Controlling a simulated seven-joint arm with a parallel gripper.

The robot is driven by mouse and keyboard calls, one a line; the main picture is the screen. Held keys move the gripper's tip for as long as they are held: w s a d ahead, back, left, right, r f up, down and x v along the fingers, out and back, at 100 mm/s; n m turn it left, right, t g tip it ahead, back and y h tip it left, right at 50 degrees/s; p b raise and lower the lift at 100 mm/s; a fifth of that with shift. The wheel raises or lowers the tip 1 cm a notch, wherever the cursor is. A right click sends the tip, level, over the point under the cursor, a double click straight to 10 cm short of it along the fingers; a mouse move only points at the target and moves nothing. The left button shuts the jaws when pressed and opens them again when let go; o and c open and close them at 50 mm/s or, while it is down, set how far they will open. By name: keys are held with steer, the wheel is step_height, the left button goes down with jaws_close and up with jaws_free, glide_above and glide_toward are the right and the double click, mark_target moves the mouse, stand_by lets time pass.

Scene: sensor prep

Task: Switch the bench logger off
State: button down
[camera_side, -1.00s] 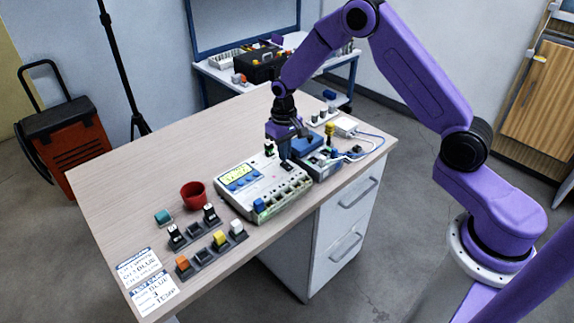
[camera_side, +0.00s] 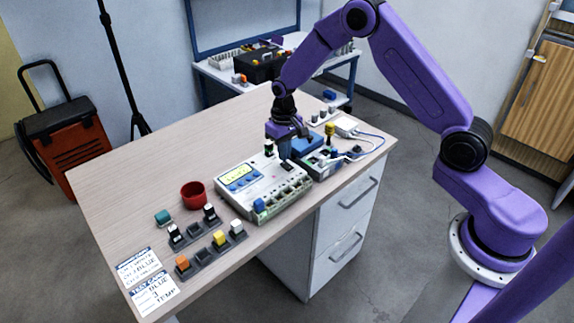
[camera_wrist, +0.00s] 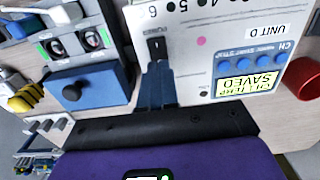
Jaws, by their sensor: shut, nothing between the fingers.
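The bench logger (camera_side: 262,200) is a white box in the middle of the table, also seen in the wrist view (camera_wrist: 200,62). Its yellow display (camera_wrist: 247,84) is lit and reads SAVED on its lower line. A row of blue buttons (camera_wrist: 248,66) lies beside the display. The black power switch (camera_wrist: 157,48), marked POWER, sits near the logger's edge. My gripper (camera_wrist: 160,70) is shut and empty, its dark fingertips just beside the switch; I cannot tell if they touch it. In the side view my gripper (camera_side: 300,133) is over the logger's far end.
A blue box with a black knob (camera_wrist: 85,90) stands close beside the logger. A red cup (camera_side: 194,195), sensor plug racks (camera_side: 203,256) and label cards (camera_side: 153,292) lie on the near left. A white adapter with cables (camera_side: 346,127) is at the far right. Bare tabletop lies left.

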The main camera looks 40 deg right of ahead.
steer(key=shift+f, duration=0.95)
stand_by(1.0)
steer(key=shift+r, duration=3.55)
